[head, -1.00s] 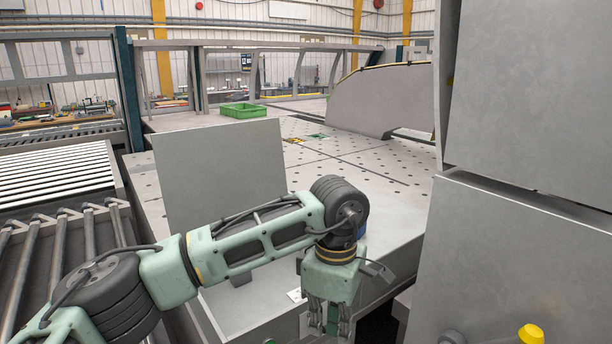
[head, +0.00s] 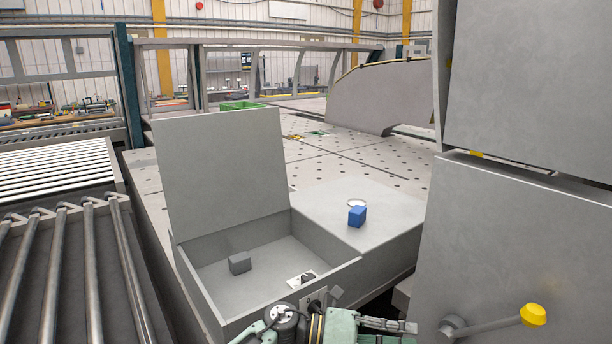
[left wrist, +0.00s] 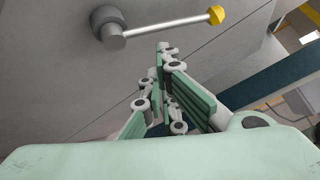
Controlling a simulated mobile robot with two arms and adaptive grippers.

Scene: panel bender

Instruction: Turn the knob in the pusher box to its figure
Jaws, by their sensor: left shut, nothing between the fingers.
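The pusher box (head: 215,308) is an open grey box with its lid (head: 218,165) raised. Inside, near its right front corner, is a small white plate (head: 302,278) with a small dark part on it, likely the knob; its setting is too small to read. A grey block (head: 239,263) stands on the box floor. My left gripper (head: 408,328) is shut and empty, low in the head view, outside the box to its front right. It also shows in the left wrist view (left wrist: 165,62), below a lever. My right gripper is not in view.
A lever (head: 492,326) with a yellow ball end sticks out from the grey cabinet at right. Rollers (head: 65,265) lie at left. Above the open box is clear.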

